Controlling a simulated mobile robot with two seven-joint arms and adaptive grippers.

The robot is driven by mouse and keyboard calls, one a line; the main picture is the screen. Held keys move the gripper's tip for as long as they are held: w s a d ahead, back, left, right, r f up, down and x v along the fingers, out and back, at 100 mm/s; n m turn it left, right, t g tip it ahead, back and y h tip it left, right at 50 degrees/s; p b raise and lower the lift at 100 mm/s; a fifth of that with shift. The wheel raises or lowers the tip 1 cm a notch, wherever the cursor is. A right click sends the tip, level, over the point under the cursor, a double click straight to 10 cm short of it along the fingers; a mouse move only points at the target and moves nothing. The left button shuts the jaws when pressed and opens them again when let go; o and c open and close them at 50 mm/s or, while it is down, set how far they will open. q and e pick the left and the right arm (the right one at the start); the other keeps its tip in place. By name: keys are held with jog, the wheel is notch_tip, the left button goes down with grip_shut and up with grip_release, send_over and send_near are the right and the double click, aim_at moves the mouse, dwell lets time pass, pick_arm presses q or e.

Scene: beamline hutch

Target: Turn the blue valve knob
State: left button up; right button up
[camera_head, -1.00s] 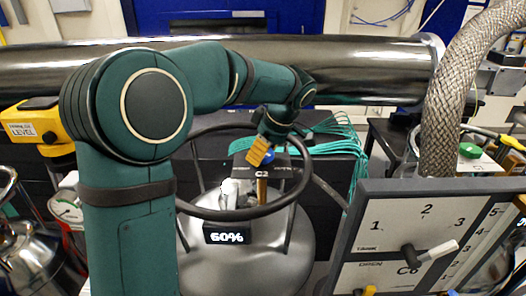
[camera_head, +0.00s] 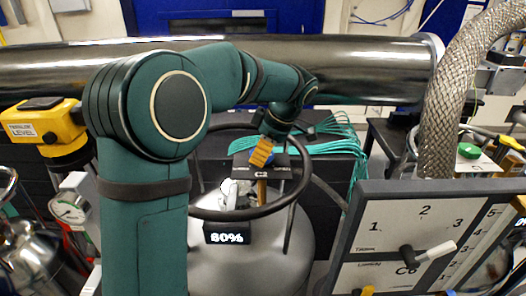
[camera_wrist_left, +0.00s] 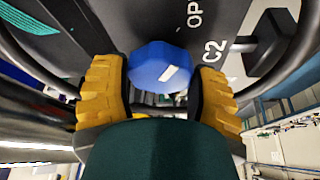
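The blue valve knob (camera_wrist_left: 158,67) is faceted, with a white mark on its face. In the left wrist view it sits between the two yellow fingers of my left gripper (camera_wrist_left: 160,88), whose dark inner pads lie against its sides. In the head view my left gripper (camera_head: 262,152) is at the knob, inside the large dark ring, and hides part of it. Dark lettering plate with "C2" (camera_head: 261,173) lies just below. A black readout (camera_head: 227,237) hangs under the ring and seems to read 80%. My right gripper is not in view.
The dark ring (camera_head: 243,216) surrounds the knob on a grey vessel (camera_head: 265,250). A shiny pipe (camera_head: 370,70) runs behind. A framed panel (camera_head: 390,190) stands at right, a braided hose (camera_head: 452,100) above it. A gauge (camera_head: 70,208) and a yellow device (camera_head: 50,125) are at left.

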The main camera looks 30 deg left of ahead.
pick_arm(q)
jog(key=o, duration=0.5)
jog(key=shift+a, duration=0.2)
jog(key=shift+d, duration=0.15)
jog(key=shift+d+r, duration=0.1)
jog(key=shift+r, duration=0.15)
jog(key=v, duration=1.1)
jog(key=shift+r, duration=0.25)
jog(key=shift+f, duration=0.1)
